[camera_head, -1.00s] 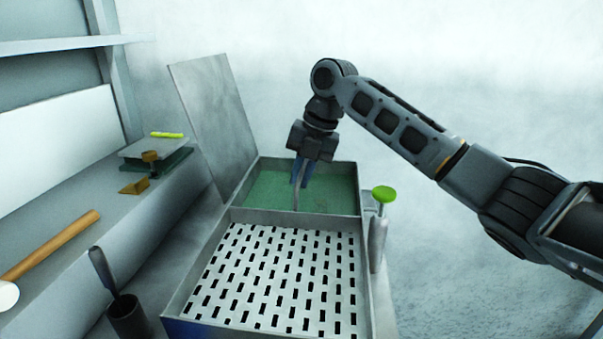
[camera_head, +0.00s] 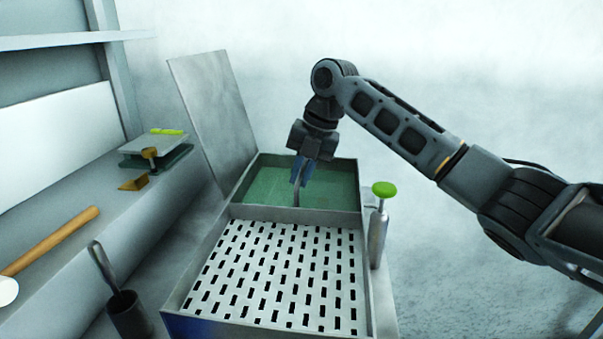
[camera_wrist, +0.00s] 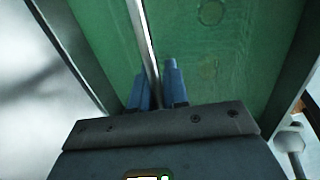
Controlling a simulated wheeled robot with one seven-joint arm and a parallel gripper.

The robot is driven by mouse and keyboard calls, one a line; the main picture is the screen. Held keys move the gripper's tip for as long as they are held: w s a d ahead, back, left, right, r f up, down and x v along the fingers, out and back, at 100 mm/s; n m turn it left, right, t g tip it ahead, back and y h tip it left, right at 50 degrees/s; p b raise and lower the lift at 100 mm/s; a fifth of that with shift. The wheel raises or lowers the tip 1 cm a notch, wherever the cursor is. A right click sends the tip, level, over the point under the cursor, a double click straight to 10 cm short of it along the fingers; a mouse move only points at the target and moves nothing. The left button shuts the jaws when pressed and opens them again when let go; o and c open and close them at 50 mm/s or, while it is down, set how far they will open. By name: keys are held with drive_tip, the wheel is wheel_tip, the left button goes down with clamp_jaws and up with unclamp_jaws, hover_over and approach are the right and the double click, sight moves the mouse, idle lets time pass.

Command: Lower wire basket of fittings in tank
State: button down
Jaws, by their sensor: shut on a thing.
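The tank (camera_head: 336,209) is an open metal box. Its rear compartment holds green liquid (camera_head: 258,190) and its front part has a slotted plate. My gripper (camera_head: 300,176) has blue fingers and is over the rear compartment, shut on a thin grey metal rod, the basket's handle (camera_head: 297,197). The rod also shows in the wrist view (camera_wrist: 143,35), running between the fingers (camera_wrist: 157,92) down toward the green. The wire basket's body and the fittings cannot be made out. Faint round shapes show in the green in the wrist view.
The slotted plate (camera_head: 280,270) lies in front. A raised metal lid (camera_head: 213,120) stands at the tank's left. A green-topped pump bottle (camera_head: 378,235) stands at its right. A dark cup with a handled tool (camera_head: 128,316) is at front left. A wooden-handled mallet (camera_head: 55,240) lies on the left ledge.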

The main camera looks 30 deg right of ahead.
drive_tip(key=shift+s+f, duration=0.15)
drive_tip(key=shift+f, duration=0.55)
drive_tip(key=c, duration=1.4)
unclamp_jaws()
drive_tip(key=shift+d, duration=0.1)
drive_tip(key=o, duration=0.4)
drive_tip(key=shift+r, duration=0.25)
drive_tip(key=shift+c, duration=0.2)
